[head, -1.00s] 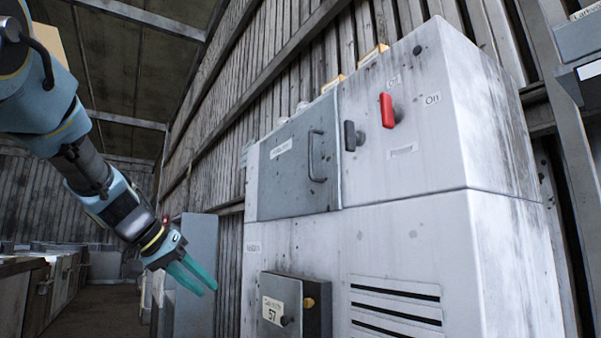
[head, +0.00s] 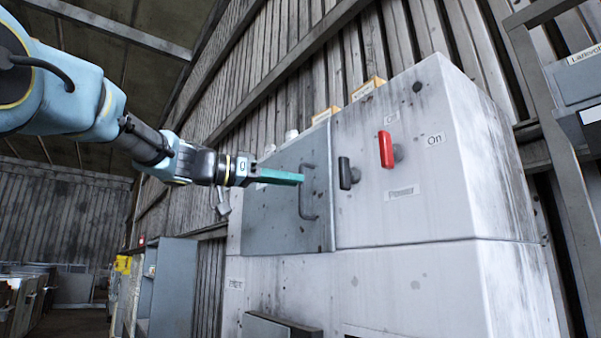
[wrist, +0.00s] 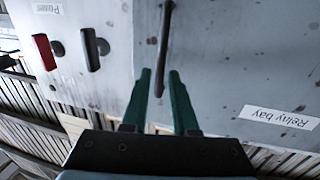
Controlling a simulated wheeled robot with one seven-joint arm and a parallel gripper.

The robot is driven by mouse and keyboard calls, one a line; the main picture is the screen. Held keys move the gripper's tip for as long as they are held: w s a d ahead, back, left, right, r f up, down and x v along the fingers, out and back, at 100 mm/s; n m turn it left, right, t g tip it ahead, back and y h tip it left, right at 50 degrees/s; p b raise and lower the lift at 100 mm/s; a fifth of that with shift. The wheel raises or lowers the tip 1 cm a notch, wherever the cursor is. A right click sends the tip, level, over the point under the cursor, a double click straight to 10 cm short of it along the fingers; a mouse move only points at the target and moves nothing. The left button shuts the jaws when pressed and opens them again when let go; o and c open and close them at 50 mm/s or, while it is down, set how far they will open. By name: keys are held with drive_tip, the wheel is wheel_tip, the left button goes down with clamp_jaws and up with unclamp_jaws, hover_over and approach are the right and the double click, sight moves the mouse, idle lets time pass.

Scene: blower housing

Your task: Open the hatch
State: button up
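The hatch (head: 270,215) is a grey door on the upper left of the white cabinet, and it looks shut. Its vertical dark bar handle (head: 308,205) is near its right edge. The wrist view shows the handle (wrist: 165,40) and the hatch's "Relay bay" label (wrist: 279,117). My gripper (head: 300,179) has green fingers and is in front of the hatch at the handle's upper half. In the wrist view my gripper (wrist: 160,75) is open, with the handle's near end in line with the gap between the fingertips. I cannot tell whether they touch it.
To the right of the hatch are a black lever (head: 346,173) and a red lever (head: 386,149) marked "On" and "Power". A lower box (head: 280,326) juts from the cabinet below. A grey locker (head: 170,285) stands to the left. Yellow items sit on top of the cabinet.

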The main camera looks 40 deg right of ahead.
sight(301, 214)
drive_tip(key=shift+p+x, duration=0.5)
drive_tip(key=shift+x, duration=1.1)
clamp_jaws()
